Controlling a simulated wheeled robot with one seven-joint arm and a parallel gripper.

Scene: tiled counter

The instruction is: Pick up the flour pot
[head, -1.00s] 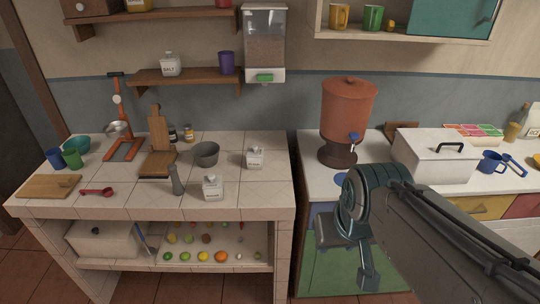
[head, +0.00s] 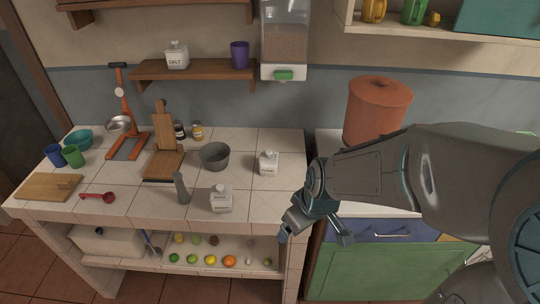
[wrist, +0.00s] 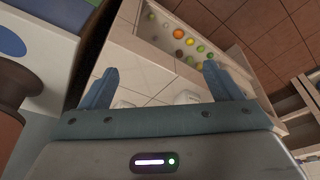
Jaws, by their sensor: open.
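Two white lidded pots with small dark labels stand on the tiled counter (head: 130,192). One pot (head: 221,200) is near the front edge; the other pot (head: 268,163) is farther back and right. Their labels are too small to read, so I cannot tell which is the flour pot. My gripper (head: 314,232) is open and empty, at the counter's front right corner, to the right of both pots. In the wrist view my gripper (wrist: 160,84) shows its two fingers spread wide, with parts of white shapes behind its palm edge.
A grey bowl (head: 214,156) and a grey grinder (head: 181,188) stand near the pots. A cutting board (head: 48,187) and a red spoon (head: 98,197) lie left. A shelf below holds fruit (head: 229,261).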

